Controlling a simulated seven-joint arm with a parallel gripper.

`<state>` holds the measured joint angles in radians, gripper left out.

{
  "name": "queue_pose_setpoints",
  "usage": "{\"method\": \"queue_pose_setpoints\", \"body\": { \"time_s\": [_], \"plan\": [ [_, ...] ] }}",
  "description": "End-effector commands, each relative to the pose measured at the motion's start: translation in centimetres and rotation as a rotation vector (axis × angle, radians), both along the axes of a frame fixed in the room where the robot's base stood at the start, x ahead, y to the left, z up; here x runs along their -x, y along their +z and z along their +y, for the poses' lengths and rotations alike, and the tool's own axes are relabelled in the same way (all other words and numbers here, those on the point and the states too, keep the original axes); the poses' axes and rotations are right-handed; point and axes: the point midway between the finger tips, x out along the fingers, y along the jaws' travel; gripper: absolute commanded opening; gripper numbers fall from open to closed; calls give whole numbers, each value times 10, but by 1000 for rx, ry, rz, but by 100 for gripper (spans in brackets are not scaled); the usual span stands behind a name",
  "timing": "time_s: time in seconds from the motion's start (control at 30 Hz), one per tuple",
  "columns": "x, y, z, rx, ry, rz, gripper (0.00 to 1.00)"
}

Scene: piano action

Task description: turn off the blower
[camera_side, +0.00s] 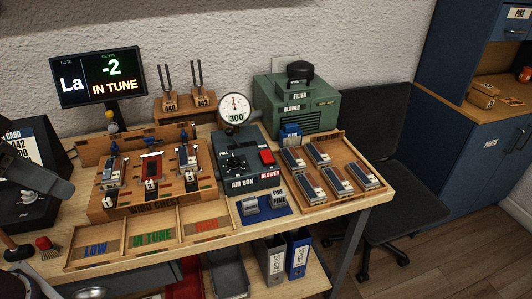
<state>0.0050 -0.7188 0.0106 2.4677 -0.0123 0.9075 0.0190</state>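The blower (325,118) is a green box at the back right of the bench, with a black knob-like part on top. In front of it stands the dark grey air box (238,172), which carries a red switch (267,157) above a red BLOWER label. Whether the switch is tilted on or off is too small to tell. A round gauge (235,107) above the air box shows 300. Parts of my arm seem to show at the left edge; my gripper's fingers cannot be made out in this view.
A wooden wind chest (145,208) holding several reed pieces stands left of the air box. A tray (345,203) of similar pieces lies right. A blue fine-tune block (262,209) sits in front. The tuner display (98,78) reads La, -2, IN TUNE.

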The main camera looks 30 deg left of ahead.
Motion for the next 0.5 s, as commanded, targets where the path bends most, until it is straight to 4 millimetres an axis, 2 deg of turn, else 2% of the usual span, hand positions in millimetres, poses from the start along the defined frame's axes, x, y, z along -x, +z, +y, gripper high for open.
{"method": "queue_pose_setpoints", "body": {
  "time_s": [0.03,0.1,0.13,0.2,0.27,0.3,0.37,0.4,0.5],
  "plan": [
    [-11,9,-2,14,-13,13,17],
    [-39,27,-5,47,-46,35,3],
    [-55,36,-6,60,-63,46,0],
    [-97,54,-7,92,-106,70,0],
    [-136,64,-8,109,-145,86,0],
    [-162,67,-8,114,-170,94,0],
    [-201,68,-8,115,-210,104,0],
    [-227,66,-9,110,-241,110,0],
    [-290,51,-13,78,-326,122,0]
  ]
}}
